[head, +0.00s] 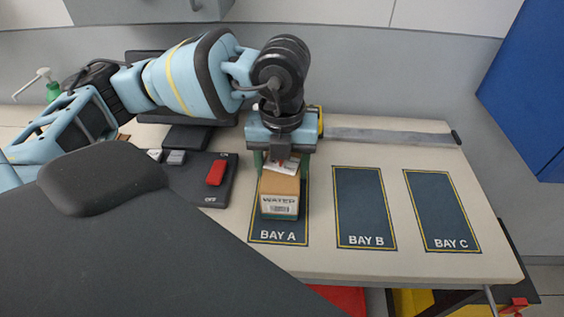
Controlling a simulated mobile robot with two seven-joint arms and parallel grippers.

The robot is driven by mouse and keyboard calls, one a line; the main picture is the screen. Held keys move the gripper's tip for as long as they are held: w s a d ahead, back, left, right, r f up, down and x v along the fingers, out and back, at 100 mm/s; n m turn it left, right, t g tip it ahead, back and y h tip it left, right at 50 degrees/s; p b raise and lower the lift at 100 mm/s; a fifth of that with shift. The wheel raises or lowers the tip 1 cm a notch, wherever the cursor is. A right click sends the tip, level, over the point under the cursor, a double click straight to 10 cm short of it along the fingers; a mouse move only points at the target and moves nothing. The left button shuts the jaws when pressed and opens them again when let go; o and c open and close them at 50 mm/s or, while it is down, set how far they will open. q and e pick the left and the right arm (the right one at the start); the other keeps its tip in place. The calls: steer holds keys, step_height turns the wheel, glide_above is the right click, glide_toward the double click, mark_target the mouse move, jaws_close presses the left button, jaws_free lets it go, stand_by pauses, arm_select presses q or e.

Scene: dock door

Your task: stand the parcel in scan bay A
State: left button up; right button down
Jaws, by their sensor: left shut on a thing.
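The parcel (279,197) is a small brown box with a white and green label reading "WATER" on its near face. It is over scan bay A (277,231), the dark blue yellow-edged rectangle marked "BAY A" on the table. My left gripper (279,168) reaches down from above and is shut on the parcel at its far end. The gripper body hides part of the box's top and the far part of the bay. I cannot tell whether the parcel's underside touches the mat. My right gripper is not in view.
Bay B (364,205) and bay C (441,208) are empty to the right. A grey strip (390,136) lies along the table's back. A dark switch box with a red lever (216,172) stands left of bay A. A blue panel (527,90) is at the right.

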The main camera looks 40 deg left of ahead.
arm_select(q)
steer(key=shift+f, duration=0.15)
steer(key=o, duration=1.2)
step_height(320, 180, up, 12)
steer(key=shift+r+p, duration=0.2)
steer(key=shift+p, duration=0.25)
